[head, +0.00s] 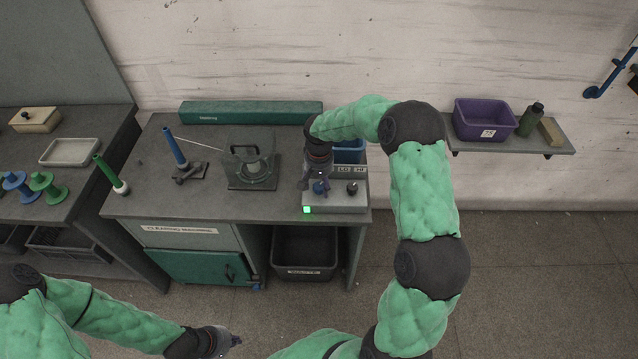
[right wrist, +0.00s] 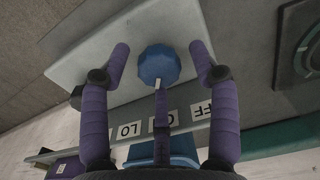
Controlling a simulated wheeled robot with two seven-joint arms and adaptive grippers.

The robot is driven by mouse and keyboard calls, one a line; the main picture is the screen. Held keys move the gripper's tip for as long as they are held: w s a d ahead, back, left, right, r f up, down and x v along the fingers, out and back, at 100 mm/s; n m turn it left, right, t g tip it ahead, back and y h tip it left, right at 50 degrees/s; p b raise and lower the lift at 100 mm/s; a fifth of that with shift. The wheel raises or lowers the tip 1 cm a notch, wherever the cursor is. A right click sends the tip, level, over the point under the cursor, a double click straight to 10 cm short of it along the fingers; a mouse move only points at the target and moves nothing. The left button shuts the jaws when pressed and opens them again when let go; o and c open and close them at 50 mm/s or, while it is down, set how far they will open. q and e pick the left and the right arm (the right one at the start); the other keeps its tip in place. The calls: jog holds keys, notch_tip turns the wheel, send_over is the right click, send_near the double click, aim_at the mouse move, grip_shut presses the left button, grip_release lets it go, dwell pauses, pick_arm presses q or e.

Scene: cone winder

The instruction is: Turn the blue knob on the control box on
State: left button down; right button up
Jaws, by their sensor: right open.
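The grey control box (head: 345,205) stands at the right front of the bench. It bears the blue knob (head: 320,188), a black knob (head: 352,187) and a lit green square (head: 307,210). My right gripper (head: 314,187) points down over the blue knob and partly hides it. In the right wrist view, the open fingers (right wrist: 160,48) stand on either side of the blue knob (right wrist: 159,65), with gaps on both sides. A pale pointer on the knob's rim faces the upside-down labels. My left gripper (head: 232,341) is low in the head view, away from the bench; its jaw opening is unclear.
A blue bin (head: 349,152) stands behind the box, and a glass-shielded device (head: 250,165) to its left. A long green case (head: 250,112) lies at the back. A wall shelf (head: 510,142) holds a purple bin (head: 485,120).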

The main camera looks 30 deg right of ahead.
aim_at(319, 185)
notch_tip(319, 185, up, 12)
dwell(0.6)
dwell(0.5)
